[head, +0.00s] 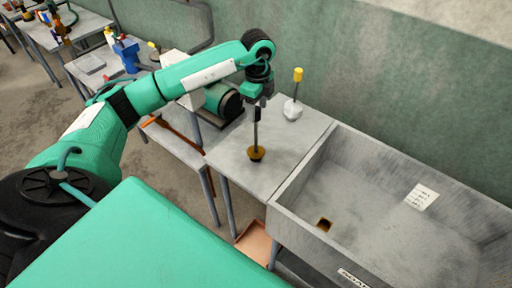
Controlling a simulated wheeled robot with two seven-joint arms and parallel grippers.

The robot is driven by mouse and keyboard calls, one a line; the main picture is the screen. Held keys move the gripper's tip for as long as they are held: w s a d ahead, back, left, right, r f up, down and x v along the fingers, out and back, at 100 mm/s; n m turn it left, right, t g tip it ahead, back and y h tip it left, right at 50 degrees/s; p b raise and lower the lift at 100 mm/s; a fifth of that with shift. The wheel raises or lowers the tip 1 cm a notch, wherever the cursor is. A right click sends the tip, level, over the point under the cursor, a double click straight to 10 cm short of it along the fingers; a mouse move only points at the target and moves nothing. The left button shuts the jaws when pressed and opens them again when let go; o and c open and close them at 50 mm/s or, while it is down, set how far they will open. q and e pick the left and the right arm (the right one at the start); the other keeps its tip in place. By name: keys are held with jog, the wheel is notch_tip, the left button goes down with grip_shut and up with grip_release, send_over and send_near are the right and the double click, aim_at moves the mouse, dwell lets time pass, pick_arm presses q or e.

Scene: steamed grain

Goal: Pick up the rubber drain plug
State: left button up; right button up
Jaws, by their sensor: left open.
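An amber and black plug-like piece with a thin dark upright stem, which looks like the rubber drain plug (256,154), stands on the grey table left of the sink. My left gripper (256,119) points straight down above it, around or right beside the upper part of its stem. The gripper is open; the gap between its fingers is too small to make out. My right gripper is not in view.
A white-based object with a yellow top (297,76) stands at the table's back edge, right of my gripper. The sink's raised wall borders the table (238,163). Another table with a blue object (127,53) and bottles is at upper left. A green wall is behind.

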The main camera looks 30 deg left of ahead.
pick_arm(q)
jog(key=f, duration=0.1)
jog(key=f+p, duration=0.2)
jog(key=f, duration=0.1)
jog(key=shift+a, duration=0.3)
jog(key=shift+f, duration=0.35)
grip_shut()
